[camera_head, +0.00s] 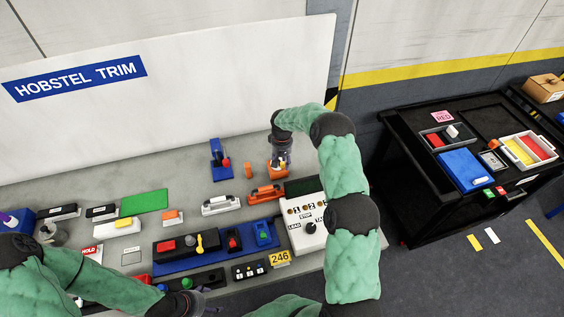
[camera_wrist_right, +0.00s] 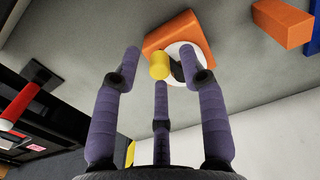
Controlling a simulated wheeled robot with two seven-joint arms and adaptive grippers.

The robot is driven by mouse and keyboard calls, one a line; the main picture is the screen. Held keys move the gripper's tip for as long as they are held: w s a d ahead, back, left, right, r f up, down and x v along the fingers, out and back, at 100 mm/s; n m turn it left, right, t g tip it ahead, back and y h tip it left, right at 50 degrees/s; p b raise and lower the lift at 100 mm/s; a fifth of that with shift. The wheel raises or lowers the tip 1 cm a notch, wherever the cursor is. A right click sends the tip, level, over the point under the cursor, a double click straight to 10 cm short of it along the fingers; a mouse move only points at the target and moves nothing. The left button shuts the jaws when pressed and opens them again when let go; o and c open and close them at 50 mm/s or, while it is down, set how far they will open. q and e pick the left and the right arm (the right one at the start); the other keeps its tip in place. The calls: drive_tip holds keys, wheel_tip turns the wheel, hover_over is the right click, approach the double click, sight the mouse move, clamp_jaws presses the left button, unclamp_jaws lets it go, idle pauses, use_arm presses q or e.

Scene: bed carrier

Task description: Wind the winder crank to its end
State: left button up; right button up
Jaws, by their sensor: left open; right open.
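The winder has an orange base (camera_head: 278,172), partly hidden by my right gripper in the head view. In the right wrist view the base (camera_wrist_right: 178,30) carries a white disc (camera_wrist_right: 187,50) and a yellow crank knob (camera_wrist_right: 159,66). My right gripper (camera_head: 281,160) is above the winder, pointing down. Its three purple fingers (camera_wrist_right: 160,75) are spread open around the knob's side; whether any finger touches it I cannot tell. My left gripper (camera_head: 200,300) is low at the front edge of the bench, partly cut off and hard to make out.
A blue unit with a red handle (camera_head: 224,162) stands left of the winder. An orange handled block (camera_head: 265,194) and a white panel with a black knob (camera_head: 312,240) lie nearer. The white board (camera_head: 200,110) rises behind. A black cart (camera_head: 420,190) stands at right.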

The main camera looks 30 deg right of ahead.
sight(282, 163)
wheel_tip(282, 163, up, 12)
idle(0.5)
idle(0.4)
